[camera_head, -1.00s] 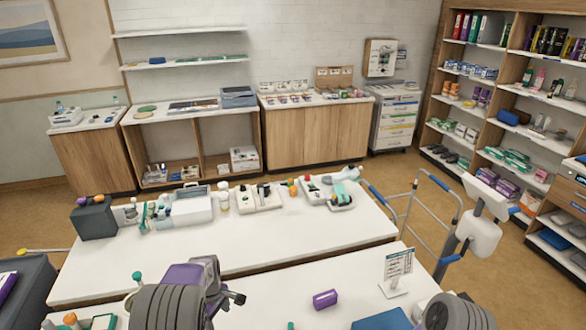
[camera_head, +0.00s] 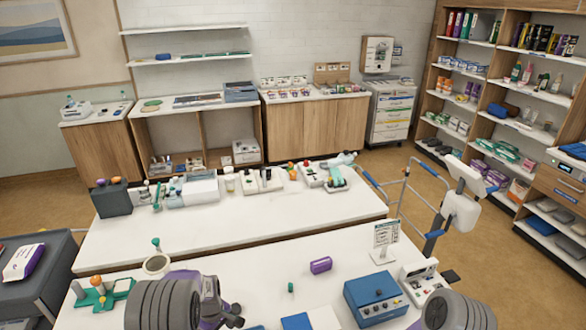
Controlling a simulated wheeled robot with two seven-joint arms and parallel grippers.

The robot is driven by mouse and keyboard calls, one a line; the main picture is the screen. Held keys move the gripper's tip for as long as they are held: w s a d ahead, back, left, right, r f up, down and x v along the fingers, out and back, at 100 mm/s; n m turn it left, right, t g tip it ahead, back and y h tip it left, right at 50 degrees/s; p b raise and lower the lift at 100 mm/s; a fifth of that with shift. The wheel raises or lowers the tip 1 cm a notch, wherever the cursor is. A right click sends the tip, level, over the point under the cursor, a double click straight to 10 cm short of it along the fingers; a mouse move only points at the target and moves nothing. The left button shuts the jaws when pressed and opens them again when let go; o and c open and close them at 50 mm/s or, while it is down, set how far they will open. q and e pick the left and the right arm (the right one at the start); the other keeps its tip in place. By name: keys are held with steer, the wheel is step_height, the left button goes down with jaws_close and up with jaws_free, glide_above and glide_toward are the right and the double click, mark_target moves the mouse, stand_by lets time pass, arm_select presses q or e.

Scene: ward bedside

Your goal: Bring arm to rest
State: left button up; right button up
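My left arm comes in at the bottom left, with a grey ribbed link and purple parts. The dark end of my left gripper (camera_head: 232,318) shows low over the near white table (camera_head: 235,272). Its fingers are too small and cut off to tell whether they are open or shut, and I see nothing clearly held. A grey ribbed link of my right arm shows at the bottom right; its gripper is outside the frame.
The near table holds a purple block (camera_head: 321,265), a blue box (camera_head: 376,298), a sign (camera_head: 386,238), a white cup (camera_head: 157,264) and a green rack (camera_head: 103,294). A far table (camera_head: 250,222) carries several devices. A blue-handled walker (camera_head: 427,200) stands right.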

arm_select(q)
step_height(320, 180, down, 6)
steer(key=s+d+m, duration=0.1)
steer(key=s+m, duration=0.1)
steer(key=s, duration=0.1)
steer(key=s+d+f+m+h, duration=0.25)
steer(key=s+d, duration=0.25)
steer(key=s, duration=0.4)
steer(key=s+d+f+m+h, duration=0.15)
steer(key=s+d+m, duration=0.3)
steer(key=s, duration=0.45)
step_height(320, 180, down, 16)
steer(key=d+b, duration=0.1)
steer(key=b, duration=1.4)
steer(key=shift+s+d+t+b, duration=0.2)
steer(key=shift+t+b, duration=0.1)
steer(key=shift+t, duration=0.1)
arm_select(e)
step_height(320, 180, down, 16)
steer(key=shift+w+r, duration=0.15)
steer(key=shift+w, duration=0.3)
